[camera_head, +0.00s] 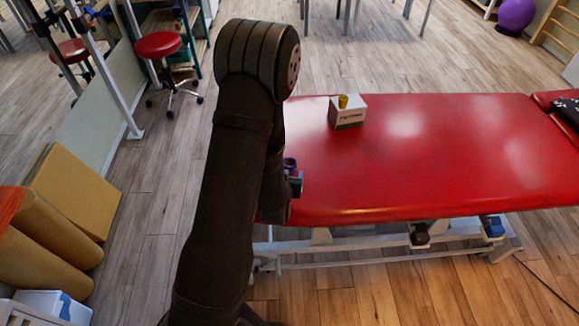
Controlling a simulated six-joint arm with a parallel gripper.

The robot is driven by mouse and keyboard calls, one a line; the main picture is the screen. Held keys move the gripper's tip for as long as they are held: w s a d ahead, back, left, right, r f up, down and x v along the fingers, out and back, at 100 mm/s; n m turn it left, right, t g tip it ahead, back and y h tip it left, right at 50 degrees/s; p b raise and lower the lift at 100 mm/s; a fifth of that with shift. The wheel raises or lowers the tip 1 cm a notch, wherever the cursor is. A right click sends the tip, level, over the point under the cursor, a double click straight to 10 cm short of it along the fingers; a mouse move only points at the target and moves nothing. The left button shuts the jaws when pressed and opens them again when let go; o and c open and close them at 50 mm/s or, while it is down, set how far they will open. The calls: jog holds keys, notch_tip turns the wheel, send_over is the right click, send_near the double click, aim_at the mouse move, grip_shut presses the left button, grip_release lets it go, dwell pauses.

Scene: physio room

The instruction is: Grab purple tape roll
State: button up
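A small purple roll (290,163), which looks like the purple tape roll, shows at the left end of the red treatment table (430,150). My arm hides part of it. My gripper (297,184) is mostly hidden behind my dark arm, and only a small part of it shows at the table's left edge, right beside the roll. I cannot tell whether its fingers are open or shut, or whether they touch the roll.
A white box (349,117) with a small yellow roll (343,101) on top stands near the table's far edge. The rest of the red top is mostly clear. A dark item (568,110) lies at the far right. A red stool (158,45) stands at the back left.

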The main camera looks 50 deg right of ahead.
aim_at(290, 161)
jog(key=x, duration=0.8)
jog(key=shift+r, duration=0.1)
jog(key=c, duration=1)
jog(key=shift+c, duration=0.2)
